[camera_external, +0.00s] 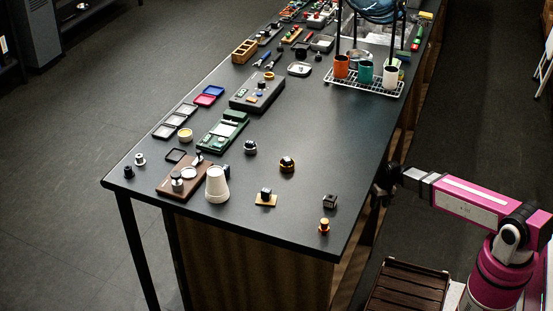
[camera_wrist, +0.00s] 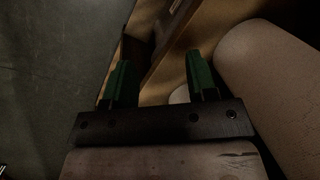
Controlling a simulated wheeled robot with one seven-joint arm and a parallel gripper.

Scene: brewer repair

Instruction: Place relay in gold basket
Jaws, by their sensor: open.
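Several small parts on the dark table could be the relay, and I cannot tell which is. They include a dark cube (camera_external: 330,201) near the front right edge and a dark block on a tan square (camera_external: 265,199). A gold round piece with a dark top (camera_external: 287,167) stands behind them. A small orange-gold piece (camera_external: 324,226) stands near the front corner. I cannot tell which is the gold basket. My gripper (camera_external: 385,184) is off the table's right edge, apart from these parts. In the wrist view its green fingers (camera_wrist: 161,84) are spread, with nothing between them.
A white cone (camera_external: 217,187) and brown board (camera_external: 180,190) stand at front left. Green (camera_external: 222,133) and grey (camera_external: 257,94) devices lie farther back. A wire rack (camera_external: 363,82) holds cups. A slatted brown crate (camera_external: 408,290) is below, near my arm. The front right tabletop is mostly free.

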